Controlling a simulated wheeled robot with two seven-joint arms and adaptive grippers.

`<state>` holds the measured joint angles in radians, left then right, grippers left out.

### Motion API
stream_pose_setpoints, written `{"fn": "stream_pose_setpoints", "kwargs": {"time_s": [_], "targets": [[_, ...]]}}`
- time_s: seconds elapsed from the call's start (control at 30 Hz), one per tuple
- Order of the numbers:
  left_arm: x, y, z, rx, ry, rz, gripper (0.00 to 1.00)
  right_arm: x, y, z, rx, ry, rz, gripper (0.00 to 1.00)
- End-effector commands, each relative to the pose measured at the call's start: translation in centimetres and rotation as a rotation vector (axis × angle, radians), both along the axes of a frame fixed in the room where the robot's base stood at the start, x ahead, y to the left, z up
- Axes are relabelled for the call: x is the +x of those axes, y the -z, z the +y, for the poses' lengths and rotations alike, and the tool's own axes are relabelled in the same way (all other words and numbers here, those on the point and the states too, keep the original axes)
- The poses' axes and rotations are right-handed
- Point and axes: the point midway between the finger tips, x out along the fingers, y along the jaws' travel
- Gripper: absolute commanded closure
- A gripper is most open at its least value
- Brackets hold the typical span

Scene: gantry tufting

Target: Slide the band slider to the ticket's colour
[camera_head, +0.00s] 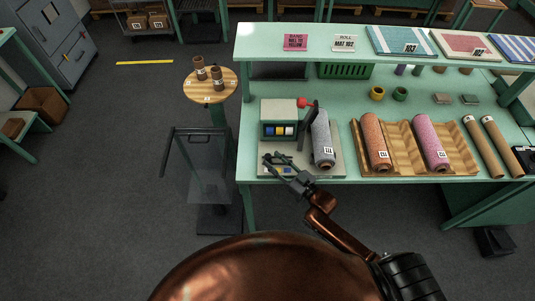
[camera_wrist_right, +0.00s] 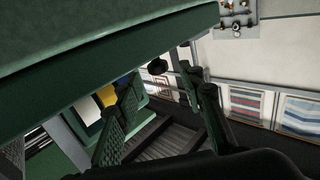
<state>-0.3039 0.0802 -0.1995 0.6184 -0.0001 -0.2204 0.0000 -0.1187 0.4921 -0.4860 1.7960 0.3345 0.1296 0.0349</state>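The pink ticket (camera_head: 296,43) on the upper shelf carries small print that seems to end in "yellow". The green band machine (camera_head: 279,118) stands at the bench's left end, with a row of coloured squares (camera_head: 279,131), blue and yellow among them, on its front. In the right wrist view, its green housing (camera_wrist_right: 110,45) fills the upper left, with a yellow patch (camera_wrist_right: 108,95) below and a small black knob (camera_wrist_right: 157,66) ahead. My right gripper (camera_head: 270,159) is just in front of the machine, fingers apart and empty. I cannot make out the slider's position. My left gripper is out of view.
A wooden cradle (camera_head: 403,150) holds an orange roll (camera_head: 374,142) and a pink roll (camera_head: 431,142). A round stand (camera_head: 210,88) with brown spools is at the left.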

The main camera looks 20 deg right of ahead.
Motion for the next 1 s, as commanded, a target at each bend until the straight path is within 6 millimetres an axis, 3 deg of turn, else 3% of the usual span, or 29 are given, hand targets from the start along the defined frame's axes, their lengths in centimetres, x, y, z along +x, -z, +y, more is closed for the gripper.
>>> {"fn": "stream_pose_setpoints", "kwargs": {"time_s": [0.17, 0.33, 0.63, 1.0], "targets": [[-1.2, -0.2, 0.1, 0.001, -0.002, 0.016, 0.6, 2.3, -0.1, 1.3, -0.001, -0.001, -0.002, 0.64], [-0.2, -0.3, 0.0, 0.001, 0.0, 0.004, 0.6, 3.4, 0.0, 1.9, 0.0, 0.0, 0.0, 0.64], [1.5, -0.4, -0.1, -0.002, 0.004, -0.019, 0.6, 3.5, 0.0, 1.9, -0.001, 0.0, 0.0, 0.65], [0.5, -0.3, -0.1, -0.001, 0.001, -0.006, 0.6, 3.5, 0.0, 1.9, -0.001, 0.0, 0.0, 0.9]]}}
